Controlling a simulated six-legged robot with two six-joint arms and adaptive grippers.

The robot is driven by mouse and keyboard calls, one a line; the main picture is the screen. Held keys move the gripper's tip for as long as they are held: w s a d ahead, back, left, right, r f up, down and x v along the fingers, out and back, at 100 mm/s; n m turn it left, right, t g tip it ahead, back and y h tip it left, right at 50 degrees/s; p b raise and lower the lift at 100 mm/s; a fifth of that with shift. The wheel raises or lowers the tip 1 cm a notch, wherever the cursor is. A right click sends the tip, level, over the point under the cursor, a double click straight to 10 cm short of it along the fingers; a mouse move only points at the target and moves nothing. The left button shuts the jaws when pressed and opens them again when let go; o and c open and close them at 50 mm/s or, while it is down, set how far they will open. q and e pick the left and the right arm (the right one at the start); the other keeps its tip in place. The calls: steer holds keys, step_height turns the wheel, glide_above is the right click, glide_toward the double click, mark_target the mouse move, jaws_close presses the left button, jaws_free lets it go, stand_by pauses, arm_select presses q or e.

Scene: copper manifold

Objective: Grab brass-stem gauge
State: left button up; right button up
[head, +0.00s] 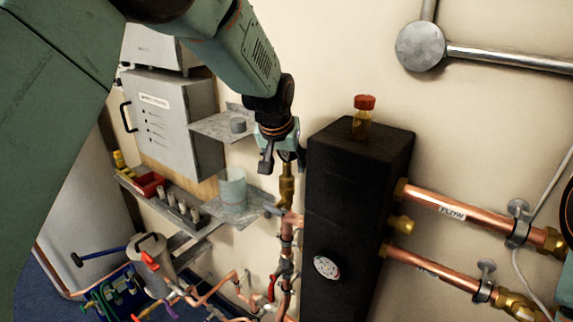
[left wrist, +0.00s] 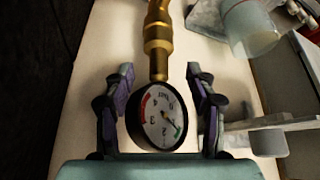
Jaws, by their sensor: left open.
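The brass-stem gauge shows in the left wrist view as a round white dial (left wrist: 161,122) with a black rim, a red and green scale and a brass stem (left wrist: 157,45) running up from it. My left gripper (left wrist: 160,75) is open, one finger on each side of the gauge, with visible gaps on both sides. In the head view my left gripper (head: 281,150) is at the upper end of the brass stem (head: 287,186), left of the black block. The gauge dial is hidden there behind the gripper. My right gripper is not in view.
Grey shelves (head: 215,127) and a clear beaker (head: 232,187) are close to the left. Copper pipes (head: 450,207) run right.

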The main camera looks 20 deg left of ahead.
arm_select(q)
steer(key=shift+x, duration=0.85)
steer(key=shift+w+f, duration=0.15)
steer(key=shift+f, duration=0.05)
steer(key=shift+c, duration=0.4)
steer(key=shift+s+d+r, duration=0.1)
steer(key=shift+s+r, duration=0.05)
steer(key=shift+s, duration=0.05)
steer(key=c, duration=0.6)
steer(key=shift+w, duration=0.1)
steer(key=c, duration=0.4)
steer(key=shift+f, duration=0.2)
jaws_close()
